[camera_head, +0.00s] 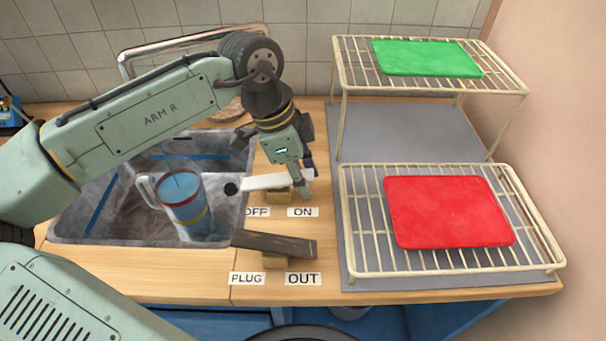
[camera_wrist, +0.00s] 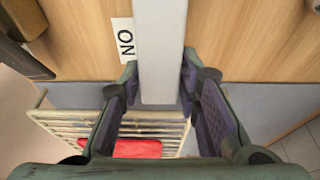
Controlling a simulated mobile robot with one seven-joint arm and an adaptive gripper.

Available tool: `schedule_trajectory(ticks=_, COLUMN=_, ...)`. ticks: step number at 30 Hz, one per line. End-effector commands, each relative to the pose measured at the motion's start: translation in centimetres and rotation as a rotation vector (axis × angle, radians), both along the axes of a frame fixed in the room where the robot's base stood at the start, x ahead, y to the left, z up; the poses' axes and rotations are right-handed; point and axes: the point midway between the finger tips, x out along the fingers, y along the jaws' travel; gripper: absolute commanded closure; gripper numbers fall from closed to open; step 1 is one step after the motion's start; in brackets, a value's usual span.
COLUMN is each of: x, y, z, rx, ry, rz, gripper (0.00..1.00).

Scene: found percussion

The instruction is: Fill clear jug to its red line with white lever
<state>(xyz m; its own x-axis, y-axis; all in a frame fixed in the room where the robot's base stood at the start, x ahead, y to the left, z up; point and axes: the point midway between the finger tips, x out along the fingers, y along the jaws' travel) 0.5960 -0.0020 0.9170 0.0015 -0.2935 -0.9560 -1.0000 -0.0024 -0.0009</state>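The clear jug (camera_head: 185,212) stands upright in the sink at left, with its handle to the left. Blue shows inside, but I cannot tell exactly where the surface meets the red line. In the wrist view, the fingers (camera_wrist: 160,82) sit close against both sides of the white lever (camera_wrist: 160,45).
A dark lever (camera_head: 275,244) lies nearer, above the PLUG and OUT labels (camera_head: 275,279). The sink (camera_head: 120,215) is at left. At right stand wire racks with a green board (camera_head: 425,58) above and a red board (camera_head: 448,211) below.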

Motion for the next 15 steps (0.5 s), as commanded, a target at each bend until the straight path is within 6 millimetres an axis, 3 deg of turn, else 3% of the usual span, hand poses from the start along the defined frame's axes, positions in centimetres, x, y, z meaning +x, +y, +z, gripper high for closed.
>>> schedule_trajectory(ticks=6, x=0.00, y=0.01, z=0.01, rx=0.000, ry=0.000, rz=0.000, gripper=0.53)
schedule_trajectory(ticks=15, x=0.01, y=0.05, z=0.14, rx=0.000, ry=0.000, rz=0.000, gripper=0.53)
